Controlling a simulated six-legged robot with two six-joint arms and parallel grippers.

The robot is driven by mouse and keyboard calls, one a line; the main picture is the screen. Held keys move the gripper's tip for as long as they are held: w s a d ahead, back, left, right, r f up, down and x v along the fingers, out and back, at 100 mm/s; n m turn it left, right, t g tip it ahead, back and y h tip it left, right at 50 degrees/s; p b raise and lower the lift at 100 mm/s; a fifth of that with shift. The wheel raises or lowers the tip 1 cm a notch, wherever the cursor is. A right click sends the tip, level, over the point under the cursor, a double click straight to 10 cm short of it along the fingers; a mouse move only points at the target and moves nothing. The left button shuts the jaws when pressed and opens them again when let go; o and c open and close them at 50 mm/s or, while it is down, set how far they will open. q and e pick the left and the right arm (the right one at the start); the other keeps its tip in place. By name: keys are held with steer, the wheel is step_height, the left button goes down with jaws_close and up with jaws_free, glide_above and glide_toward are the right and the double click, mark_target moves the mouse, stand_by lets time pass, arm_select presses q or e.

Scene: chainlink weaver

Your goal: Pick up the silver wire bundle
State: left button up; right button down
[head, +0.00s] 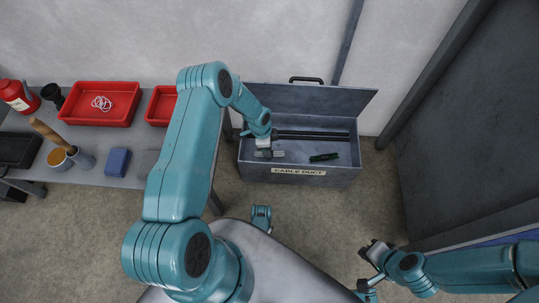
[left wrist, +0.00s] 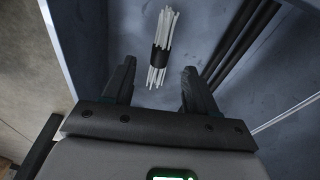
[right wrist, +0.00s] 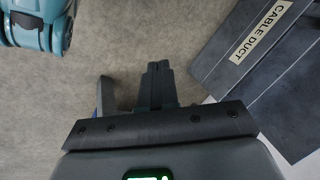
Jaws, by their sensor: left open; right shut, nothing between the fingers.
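The silver wire bundle (left wrist: 166,26) is a sheaf of pale strands with a black band around its middle. It lies inside the grey metal cable duct box (head: 340,175). My left gripper (left wrist: 159,66) is open above the box floor, with the bundle ahead of and partly between its fingers in the left wrist view; they do not appear closed on it. In the head view the left gripper (head: 264,150) is inside the box's left part and the bundle is hard to separate from it. My right gripper (right wrist: 158,66) is shut and empty, over the floor outside the box.
Black rods (head: 310,134) and a dark green item (head: 324,157) lie in the box. Its lid stands open at the back. A dark panel (head: 460,130) stands at right.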

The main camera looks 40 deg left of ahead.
arm_select(q)
steer(key=f, duration=0.2)
steer(key=f+b, duration=0.1)
steer(key=f, duration=0.1)
steer(key=shift+w+d, duration=0.15)
steer(key=shift+d, duration=0.05)
steer(key=shift+r, duration=0.2)
arm_select(e)
steer(key=shift+w+d+f+t, duration=0.1)
steer(key=shift+w+f+t, duration=0.1)
steer(key=shift+w+f, duration=0.3)
steer(key=shift+w+d+f+t, duration=0.1)
steer(key=shift+w+f+t, duration=0.15)
steer(key=shift+f, duration=0.35)
arm_select(q)
jaws_close()
